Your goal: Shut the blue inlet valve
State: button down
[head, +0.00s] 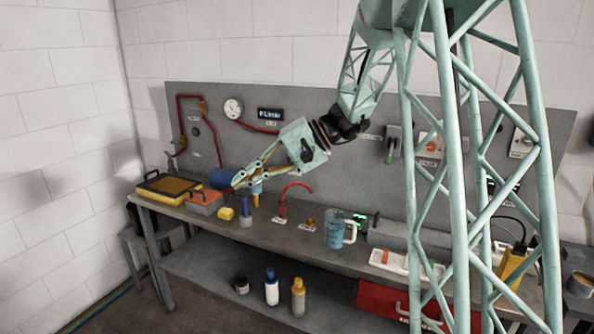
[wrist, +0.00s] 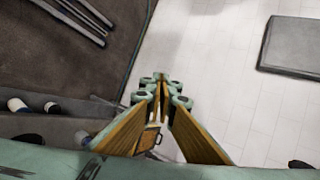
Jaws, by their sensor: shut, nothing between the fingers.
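A small blue upright piece on a pale base (head: 246,213) stands on the bench, beside a yellow block; it looks like the blue inlet valve, but its handle position is too small to tell. My gripper (head: 238,182) is in the air above the left part of the bench, a little up and left of this blue piece. Its fingers are shut and hold nothing. In the wrist view the fingertips (wrist: 162,80) meet, with floor and wall behind them. I cannot make out the blue piece in the wrist view.
A blue cylinder (head: 222,178) lies behind the gripper. A yellow-and-black tray (head: 168,188), an orange-topped box (head: 205,200) and a yellow block (head: 226,214) sit left. A red hose (head: 297,186) and a jug (head: 335,232) stand right. The grey panel (head: 270,150) rises behind.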

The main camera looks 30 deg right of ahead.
jog(key=w+d+f+m+t+p, duration=0.1)
jog(key=w+d+f+m+t, duration=0.15)
jog(key=w+d, duration=0.65)
jog(key=w+d+f+m+t+p, duration=0.1)
jog(key=w+d+f+t, duration=0.25)
jog(key=w+d, duration=0.45)
jog(key=w+d+f+m+t+h+p, duration=0.1)
jog(key=d+f, duration=0.4)
jog(key=d, duration=0.6)
jog(key=w+d+f+m+t+h+p, duration=0.1)
jog(key=w+d+f+m+t+h, duration=0.1)
jog(key=d, duration=1)
notch_tip(320, 180, down, 4)
jog(key=shift+d+r+m+t, duration=0.25)
jog(key=shift+m+t, duration=0.3)
jog(key=shift+t, duration=0.65)
jog(key=shift+w, duration=0.1)
jog(key=x, duration=1.4)
jog(key=shift+f, duration=0.2)
